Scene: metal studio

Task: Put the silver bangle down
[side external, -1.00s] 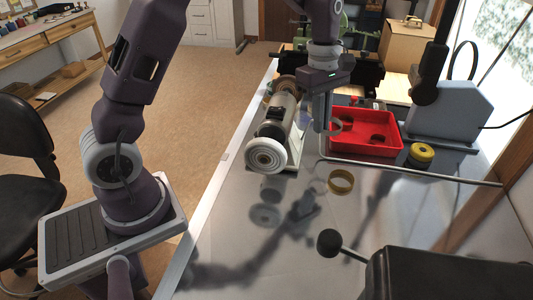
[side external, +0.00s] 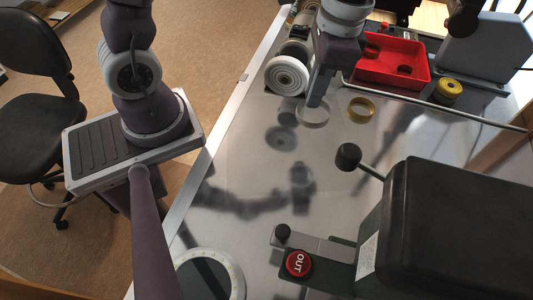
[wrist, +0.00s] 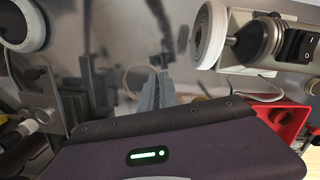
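The silver bangle (side external: 313,117) is a pale, thin ring at the tips of my gripper (side external: 316,100) in the side view. In the wrist view the bangle (wrist: 128,82) shows as a faint ring to the left of the fingertips (wrist: 156,92). The fingers look closed on its rim. It hangs over the grey metal bench (side external: 260,185), apparently a little above it; the exact gap is hard to tell. The gold bangle (side external: 361,110) lies on the bench just to the right of the silver one.
A polishing motor with a white wheel (side external: 287,76) stands left of my gripper. A red tray (side external: 425,62) with rings lies behind right, a yellow roll (side external: 448,91) beside it. A dark machine with a red button (side external: 298,263) occupies the front right. The middle bench is clear.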

